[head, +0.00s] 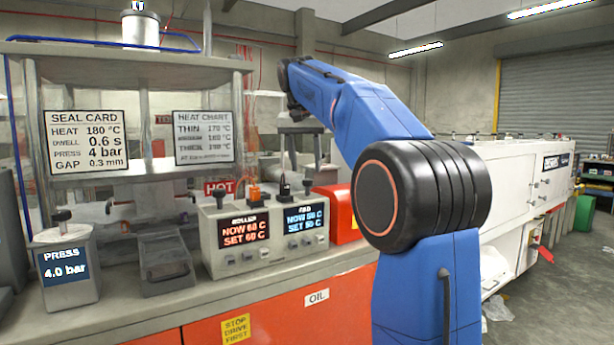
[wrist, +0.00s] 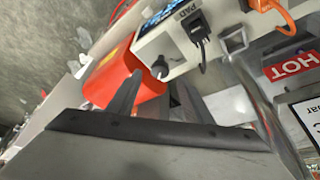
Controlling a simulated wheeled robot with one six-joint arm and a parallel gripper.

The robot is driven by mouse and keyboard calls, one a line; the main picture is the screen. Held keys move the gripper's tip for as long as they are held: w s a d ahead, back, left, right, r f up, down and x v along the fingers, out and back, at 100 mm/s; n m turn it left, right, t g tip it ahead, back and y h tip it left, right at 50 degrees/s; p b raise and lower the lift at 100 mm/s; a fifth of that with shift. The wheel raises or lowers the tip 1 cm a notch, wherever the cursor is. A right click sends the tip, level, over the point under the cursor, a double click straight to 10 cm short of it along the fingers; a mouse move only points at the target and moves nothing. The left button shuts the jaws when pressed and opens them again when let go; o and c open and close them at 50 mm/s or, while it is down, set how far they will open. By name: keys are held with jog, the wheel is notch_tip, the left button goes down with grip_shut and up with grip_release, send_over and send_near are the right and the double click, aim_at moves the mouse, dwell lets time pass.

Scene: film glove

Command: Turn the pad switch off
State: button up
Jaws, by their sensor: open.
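The grey control box (head: 262,238) stands on the bench with a roller display (head: 243,228) and a pad display (head: 304,219). The black pad switch (head: 284,187) is on its top; in the wrist view it is the black piece (wrist: 197,27) beside the PAD label (wrist: 184,12). Which way it is set I cannot tell. My gripper (head: 300,165) points down above the box's right part, open and empty. In the wrist view my gripper (wrist: 158,84) has its fingers apart near a dark round knob (wrist: 160,69), with the pad switch beyond and to the right.
An orange switch (head: 254,192) stands left of the pad switch. A red HOT sign (head: 221,187) is behind the box. A red box (head: 342,212) is close on its right. The press unit (head: 66,265) stands at the left of the bench.

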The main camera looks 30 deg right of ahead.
aim_at(308, 180)
jog(key=shift+x, duration=2.2)
jog(key=c, duration=1.1)
